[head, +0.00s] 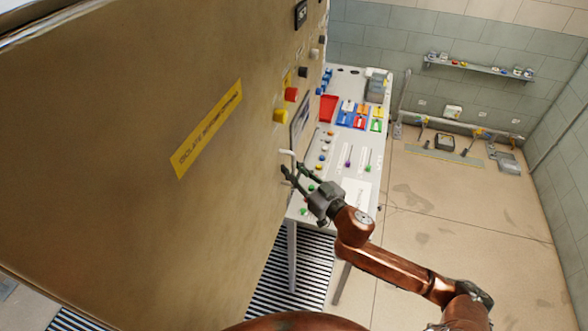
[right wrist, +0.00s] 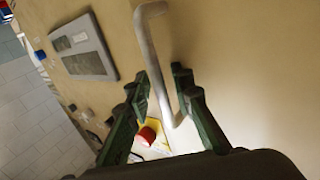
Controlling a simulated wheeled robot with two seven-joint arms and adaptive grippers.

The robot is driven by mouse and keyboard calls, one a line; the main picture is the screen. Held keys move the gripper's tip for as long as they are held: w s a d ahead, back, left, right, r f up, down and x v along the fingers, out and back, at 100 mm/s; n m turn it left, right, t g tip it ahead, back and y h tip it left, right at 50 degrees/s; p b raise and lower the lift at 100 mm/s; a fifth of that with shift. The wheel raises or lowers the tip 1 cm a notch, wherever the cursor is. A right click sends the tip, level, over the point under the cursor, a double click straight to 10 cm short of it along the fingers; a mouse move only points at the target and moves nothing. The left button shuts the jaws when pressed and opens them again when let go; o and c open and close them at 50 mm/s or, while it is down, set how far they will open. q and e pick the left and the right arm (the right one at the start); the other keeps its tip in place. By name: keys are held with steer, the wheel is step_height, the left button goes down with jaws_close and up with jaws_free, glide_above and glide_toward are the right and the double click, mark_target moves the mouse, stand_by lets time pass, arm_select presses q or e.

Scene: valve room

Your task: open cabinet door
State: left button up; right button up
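The tan cabinet (head: 130,150) fills the left of the head view. A yellow label strip (head: 207,128) is on its near side. Its front bears a pale bar handle (head: 288,157), which shows large in the right wrist view (right wrist: 160,65). My right gripper (head: 287,175) is at the handle. In the right wrist view its dark green fingers (right wrist: 158,95) are apart, with the handle's lower part between them. I cannot tell whether either finger touches it. The door appears shut. My left gripper is not in view.
A white table (head: 358,190) with coloured trays and buttons stands close behind my right gripper. The floor (head: 450,230) at right is mostly clear.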

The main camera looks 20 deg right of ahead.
jaws_close()
stand_by(0.3)
steer(key=shift+d, duration=0.15)
